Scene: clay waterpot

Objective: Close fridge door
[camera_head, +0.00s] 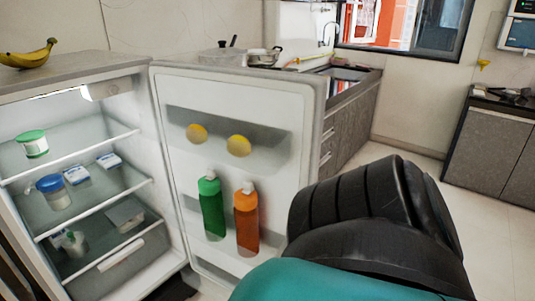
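The fridge (118,82) stands at the left with its inside exposed. Its white door (275,88) is swung wide open to the right, its inner side facing me. The door shelves hold yellow round items (239,146), a green bottle (212,207) and an orange bottle (247,218). Containers stand on the inner shelves, among them a green-lidded jar (33,146) and a blue-lidded jar (54,192). My arm, black and teal, fills the lower right and hides the door's lower right corner. Neither gripper's fingers can be seen.
Bananas (28,54) lie on top of the fridge. Behind the door, a counter holds a pot (263,57) and a sink (345,75). A grey cabinet (495,150) stands at the far right. Pale floor shows between the counter and this cabinet.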

